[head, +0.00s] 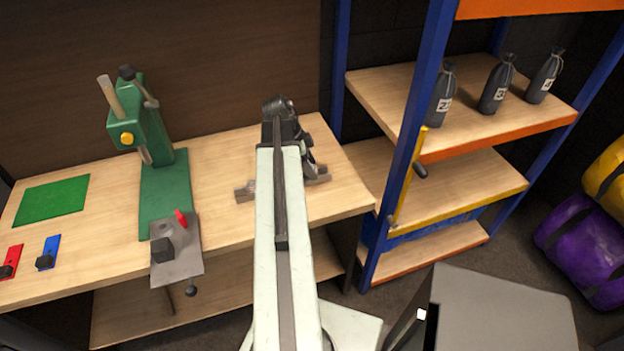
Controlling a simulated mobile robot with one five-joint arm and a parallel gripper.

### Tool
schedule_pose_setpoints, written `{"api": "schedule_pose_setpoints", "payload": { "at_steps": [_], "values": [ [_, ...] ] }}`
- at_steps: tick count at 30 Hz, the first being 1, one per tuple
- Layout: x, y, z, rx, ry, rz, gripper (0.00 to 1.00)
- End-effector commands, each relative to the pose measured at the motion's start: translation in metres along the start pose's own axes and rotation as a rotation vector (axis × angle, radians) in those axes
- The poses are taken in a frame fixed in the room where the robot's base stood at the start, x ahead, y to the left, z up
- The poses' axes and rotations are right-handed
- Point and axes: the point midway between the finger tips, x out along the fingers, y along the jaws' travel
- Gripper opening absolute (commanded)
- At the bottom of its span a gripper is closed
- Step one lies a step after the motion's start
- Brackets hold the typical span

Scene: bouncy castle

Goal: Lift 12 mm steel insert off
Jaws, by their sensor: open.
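My gripper (282,181) is above the right part of the workbench, with one grey finger showing on each side of my pale arm. The fingers are wide apart; the space between them is hidden by the arm. I cannot tell for sure which thing is the 12 mm steel insert. A grey metal plate (188,264) lies at the foot of a green press (165,190), reaching past the bench's front edge. A dark block (162,250) and a small red piece (181,218) are on it. My gripper is to the right of the plate, apart from it.
On the wooden bench (222,150), a green mat (52,200), a red strip (11,260) and a blue strip (50,252) lie at left; both strips bear dark pieces. A blue-framed shelf (402,150) with several dark bags stands right. Purple (585,250) and yellow (607,180) rolls lie beyond.

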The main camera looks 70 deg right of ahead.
Motion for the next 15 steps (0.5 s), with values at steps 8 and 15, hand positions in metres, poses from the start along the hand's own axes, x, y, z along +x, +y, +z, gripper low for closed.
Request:
{"api": "schedule_pose_setpoints", "payload": {
  "at_steps": [8, 15],
  "values": [
    [0.001, 0.0, -0.0005, 0.0, 0.0, 0.0, 0.37],
    [0.0009, 0.0, -0.0006, 0.0, 0.0, 0.0, 0.0]
  ]
}}
